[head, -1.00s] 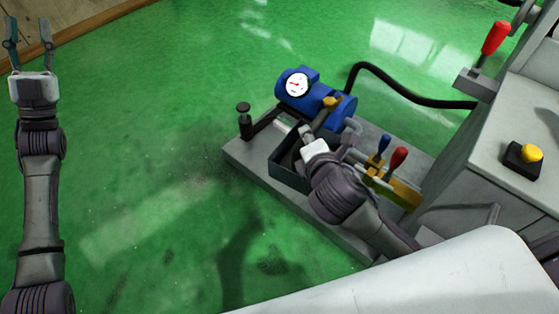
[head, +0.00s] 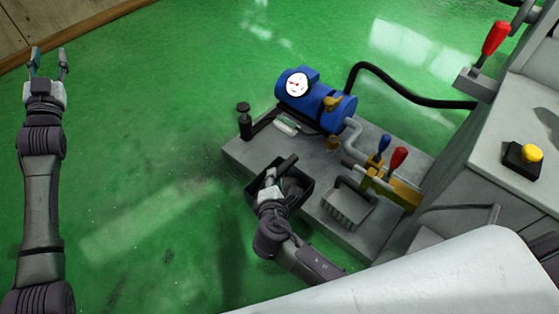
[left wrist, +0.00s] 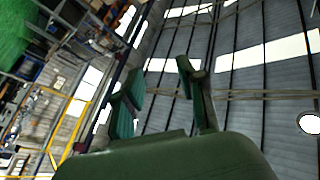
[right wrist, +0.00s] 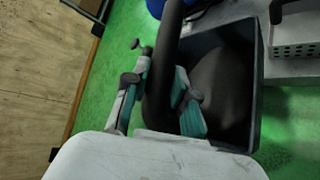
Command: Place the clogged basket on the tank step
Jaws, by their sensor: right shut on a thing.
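The dark, box-shaped basket (head: 300,196) has dark grey matter inside and a thick black handle. My right gripper (head: 272,174) is shut on the handle. In the right wrist view the handle (right wrist: 160,75) runs between the fingers, with the basket (right wrist: 222,90) to their right. The basket overlaps the front-left edge of the grey tank step (head: 330,225) in the head view. I cannot tell whether it touches the step or hangs above it. My left gripper (head: 49,60) is open and empty over the floor, far left; its spread fingers show in the left wrist view (left wrist: 160,85).
A light perforated basket (head: 348,203) stands on the step right of the dark basket. Behind are a blue pump (head: 310,98) with a gauge, a black post (head: 244,120) and blue and red levers (head: 398,157). Green floor is clear on the left.

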